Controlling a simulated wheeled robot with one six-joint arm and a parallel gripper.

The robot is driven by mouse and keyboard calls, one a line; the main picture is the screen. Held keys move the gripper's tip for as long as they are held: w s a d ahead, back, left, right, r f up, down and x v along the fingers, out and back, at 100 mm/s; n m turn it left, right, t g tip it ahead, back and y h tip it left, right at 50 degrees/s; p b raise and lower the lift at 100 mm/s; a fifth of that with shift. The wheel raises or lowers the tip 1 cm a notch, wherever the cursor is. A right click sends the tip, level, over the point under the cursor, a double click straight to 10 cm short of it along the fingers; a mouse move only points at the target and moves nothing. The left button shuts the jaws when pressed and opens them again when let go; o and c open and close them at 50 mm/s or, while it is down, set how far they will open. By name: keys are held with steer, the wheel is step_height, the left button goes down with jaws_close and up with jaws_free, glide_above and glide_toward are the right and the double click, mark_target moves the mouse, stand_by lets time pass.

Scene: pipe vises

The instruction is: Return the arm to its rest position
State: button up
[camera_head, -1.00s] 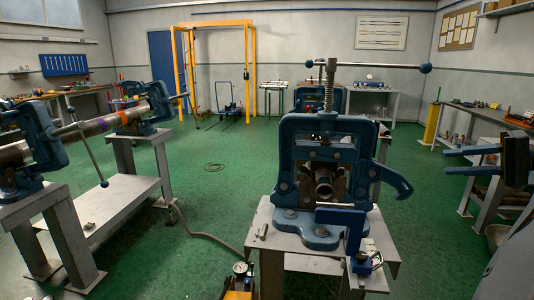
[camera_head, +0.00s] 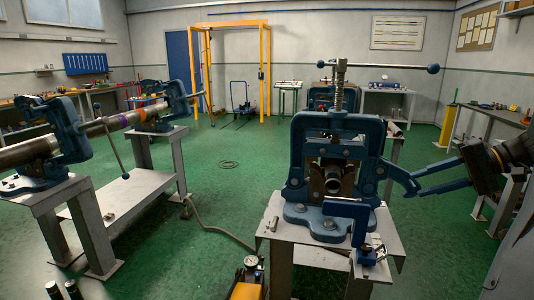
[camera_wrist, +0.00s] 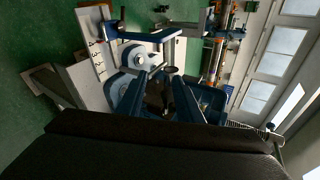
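My gripper (camera_head: 419,184) is at the right in the head view, with a dark body and two long blue fingers pointing left. A gap shows between the fingers, and I see nothing held. The fingertips appear close to the blue hook (camera_head: 402,180) on the right side of the blue pipe vise (camera_head: 325,130); I cannot tell whether they touch. The vise stands on a metal stand, with a pipe end (camera_head: 333,186) in its opening. In the wrist view the two fingers (camera_wrist: 159,92) extend toward the vise, and my dark wrist body fills the bottom.
A second stand (camera_head: 112,205) at the left bears blue vises and a long pipe (camera_head: 125,121) with coloured bands. A yellow pump (camera_head: 247,285) sits on the floor in front. A workbench (camera_head: 490,125) runs along the right. The green floor between the stands is mostly clear.

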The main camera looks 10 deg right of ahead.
steer(key=s+a+f+n+g+h, duration=0.1)
steer(key=s+a+f+g+h, duration=0.2)
steer(key=a, duration=0.7)
steer(key=a+f+n+g, duration=0.1)
steer(key=a+f+g, duration=0.3)
steer(key=a, duration=0.6)
steer(key=s+a+f+n+h, duration=0.5)
steer(key=s+a+f+h, duration=0.1)
steer(key=s+a, duration=0.5)
steer(key=shift+s+a+f+n+h+p, duration=0.25)
steer(key=shift+a+n+h+p, duration=0.2)
steer(key=shift+a, duration=0.35)
